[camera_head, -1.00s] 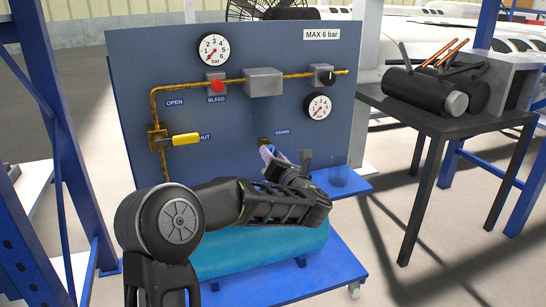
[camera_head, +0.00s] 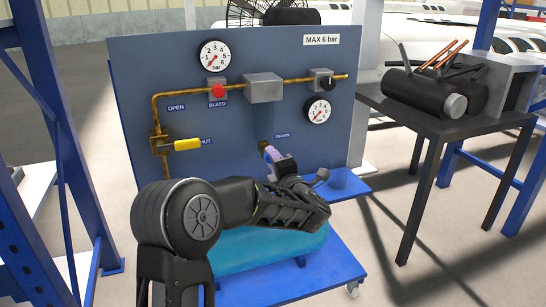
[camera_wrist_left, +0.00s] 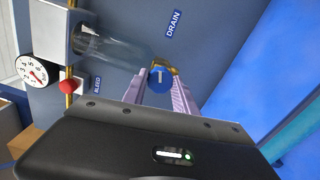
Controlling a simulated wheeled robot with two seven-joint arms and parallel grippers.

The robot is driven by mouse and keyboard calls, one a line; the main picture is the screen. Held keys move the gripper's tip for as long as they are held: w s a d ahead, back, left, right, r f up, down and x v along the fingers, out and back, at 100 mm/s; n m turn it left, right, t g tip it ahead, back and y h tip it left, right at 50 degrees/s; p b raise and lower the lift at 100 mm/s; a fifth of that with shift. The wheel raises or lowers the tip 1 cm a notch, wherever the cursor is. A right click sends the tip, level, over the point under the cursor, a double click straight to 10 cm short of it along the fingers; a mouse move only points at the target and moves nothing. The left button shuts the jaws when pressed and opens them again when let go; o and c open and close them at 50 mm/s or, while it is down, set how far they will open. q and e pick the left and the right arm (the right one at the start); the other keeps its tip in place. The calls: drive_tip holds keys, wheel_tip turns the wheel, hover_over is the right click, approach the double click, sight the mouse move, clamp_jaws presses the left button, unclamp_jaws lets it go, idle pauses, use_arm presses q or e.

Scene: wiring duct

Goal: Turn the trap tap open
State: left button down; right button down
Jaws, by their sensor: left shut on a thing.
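The trap tap, a round blue knob with a white mark (camera_wrist_left: 160,78), sits at a brass fitting (camera_wrist_left: 164,63) in the left wrist view. My left gripper's lilac fingers (camera_wrist_left: 159,92) lie on both sides of the knob, shut on it. In the head view my left gripper (camera_head: 267,150) reaches the panel just left of the DRAIN label (camera_head: 282,135). There the fingers and wrist hide the knob, and a bit of brass shows behind them. A clear bowl (camera_wrist_left: 108,47) shows beside the tap in the wrist view. My right gripper is not in view.
The blue panel (camera_head: 230,125) carries two gauges, a red bleed button (camera_head: 218,90), a brass pipe and a yellow lever (camera_head: 187,144) at left. A dark table (camera_head: 440,120) with black cylinders stands at right. A blue rack post (camera_head: 50,120) stands at left.

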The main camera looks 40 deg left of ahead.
use_arm(q)
drive_tip(key=shift+m+p, duration=0.4)
drive_tip(key=shift+m, duration=0.6)
drive_tip(key=shift+f, duration=0.1)
drive_tip(key=c, duration=1)
unclamp_jaws()
drive_tip(key=shift+d, duration=0.1)
drive_tip(key=v, duration=0.7)
drive_tip(key=shift+s+d+p, duration=0.25)
drive_tip(key=shift+p, duration=0.1)
